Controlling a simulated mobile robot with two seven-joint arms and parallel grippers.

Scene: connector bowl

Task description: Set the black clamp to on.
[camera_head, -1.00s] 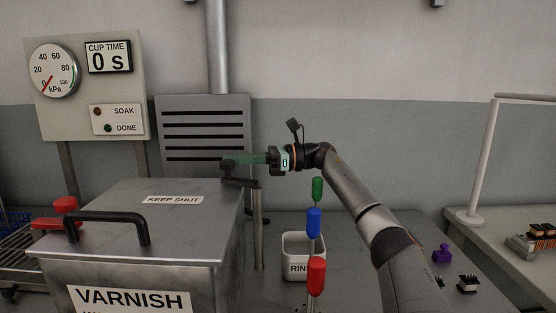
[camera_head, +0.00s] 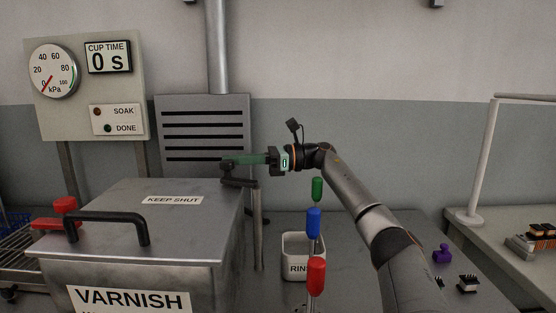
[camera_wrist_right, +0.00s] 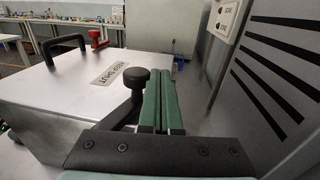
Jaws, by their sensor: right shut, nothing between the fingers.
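The black clamp (camera_head: 240,183) is a dark lever on a post at the right side of the VARNISH tank (camera_head: 150,262). In the right wrist view its round black knob (camera_wrist_right: 134,78) stands just left of my green fingers, with its arm (camera_wrist_right: 125,112) running down behind the gripper body. My right gripper (camera_head: 226,162) is shut and empty, its fingers pointing left over the clamp in the head view. I cannot tell whether fingers and knob touch. The fingers partly hide the knob in the head view. My left gripper is out of view.
A red clamp (camera_head: 65,206) sits at the tank's left, and a black handle (camera_head: 108,217) on its lid. A rinse cup (camera_head: 303,243) and a stand with green, blue and red handles (camera_head: 314,224) are below my right arm. A vented grey panel (camera_head: 206,110) stands behind.

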